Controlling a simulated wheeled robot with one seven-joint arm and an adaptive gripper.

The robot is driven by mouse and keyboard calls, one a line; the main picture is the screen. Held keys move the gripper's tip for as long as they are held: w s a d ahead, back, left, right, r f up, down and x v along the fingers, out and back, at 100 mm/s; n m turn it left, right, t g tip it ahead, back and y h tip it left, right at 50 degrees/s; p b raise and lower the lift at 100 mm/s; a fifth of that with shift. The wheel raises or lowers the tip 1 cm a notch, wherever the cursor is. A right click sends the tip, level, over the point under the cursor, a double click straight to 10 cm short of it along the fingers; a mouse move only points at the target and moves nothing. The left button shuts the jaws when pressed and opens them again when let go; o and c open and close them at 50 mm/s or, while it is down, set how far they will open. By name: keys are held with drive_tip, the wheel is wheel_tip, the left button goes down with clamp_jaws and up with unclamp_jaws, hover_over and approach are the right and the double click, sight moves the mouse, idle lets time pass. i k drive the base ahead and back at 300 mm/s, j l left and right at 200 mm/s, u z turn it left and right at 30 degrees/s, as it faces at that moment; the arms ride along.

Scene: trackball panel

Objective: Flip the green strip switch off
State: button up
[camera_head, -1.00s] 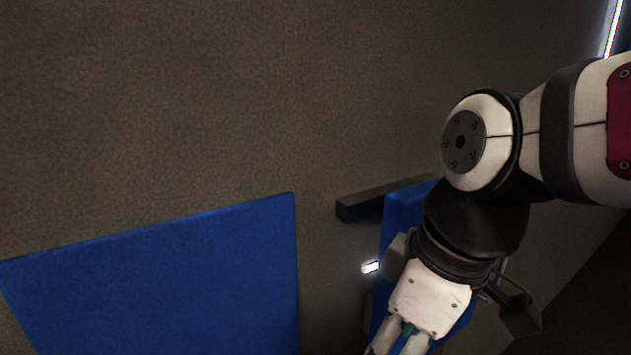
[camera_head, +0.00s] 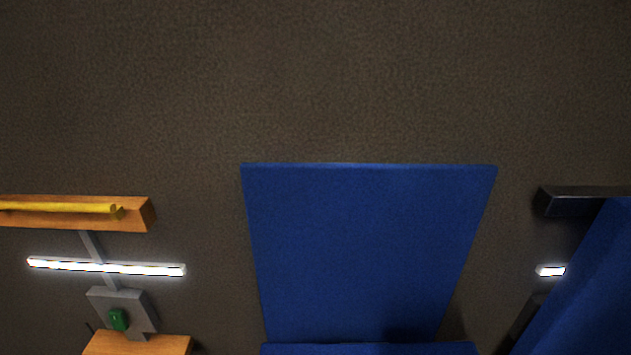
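A green switch (camera_head: 118,319) sits on a grey box (camera_head: 140,305) at the lower left of the head view. A grey strip runs up from the box to a lit white light bar (camera_head: 105,267). The switch is small here, and I cannot tell which way it is set. My gripper and arm are not in the current view.
An orange shelf (camera_head: 140,216) with a yellow rod (camera_head: 60,207) is above the light bar. An orange block (camera_head: 150,345) is below the box. A blue panel (camera_head: 365,250) stands in the middle. A dark bar (camera_head: 585,199), a small light (camera_head: 550,271) and another blue panel (camera_head: 590,280) are at right.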

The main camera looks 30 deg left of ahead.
sight(118, 318)
drive_tip(key=u, duration=2.1)
drive_tip(key=k+u, duration=0.6)
drive_tip(key=i+l, duration=0.05)
